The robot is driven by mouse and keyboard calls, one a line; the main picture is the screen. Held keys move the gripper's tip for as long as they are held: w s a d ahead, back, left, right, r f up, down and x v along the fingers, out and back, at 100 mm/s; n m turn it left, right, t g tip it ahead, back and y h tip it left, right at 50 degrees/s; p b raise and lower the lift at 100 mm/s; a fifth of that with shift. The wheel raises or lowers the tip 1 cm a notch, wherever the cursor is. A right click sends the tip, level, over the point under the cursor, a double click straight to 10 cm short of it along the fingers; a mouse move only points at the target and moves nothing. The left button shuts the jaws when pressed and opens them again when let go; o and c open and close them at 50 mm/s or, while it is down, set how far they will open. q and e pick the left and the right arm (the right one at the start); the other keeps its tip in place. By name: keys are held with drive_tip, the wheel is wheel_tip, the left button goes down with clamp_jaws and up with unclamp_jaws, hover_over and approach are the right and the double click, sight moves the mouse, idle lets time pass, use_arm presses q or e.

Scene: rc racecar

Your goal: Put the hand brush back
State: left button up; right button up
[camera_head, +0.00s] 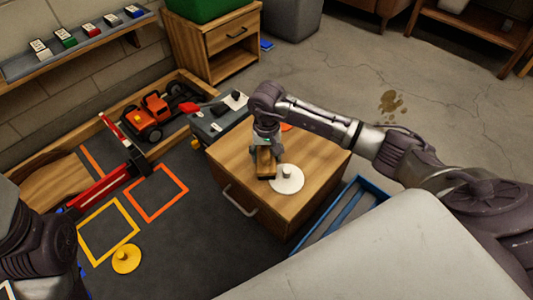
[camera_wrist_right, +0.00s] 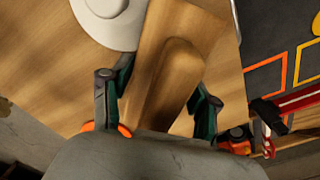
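The hand brush (camera_head: 265,163) has a brown wooden body and is on or just above the wooden cabinet top (camera_head: 325,155); I cannot tell if it touches the wood. My right gripper (camera_head: 266,143) is over it from above. In the right wrist view, the brush (camera_wrist_right: 172,70) runs between the two dark green fingers of the right gripper (camera_wrist_right: 160,95), which sit close against its sides. Its bristles are mostly hidden. My left arm shows at the lower left of the head view, but its gripper is not visible.
A white disc with a knob (camera_head: 287,179) lies right beside the brush. A grey toolbox (camera_head: 220,117) stands behind the cabinet, and a blue-edged tray (camera_head: 342,215) lies to its right. An orange-red racecar (camera_head: 152,114) and coloured floor outlines are at the left.

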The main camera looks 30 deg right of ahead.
drive_tip(key=o, duration=0.3)
drive_tip(key=shift+r, duration=0.1)
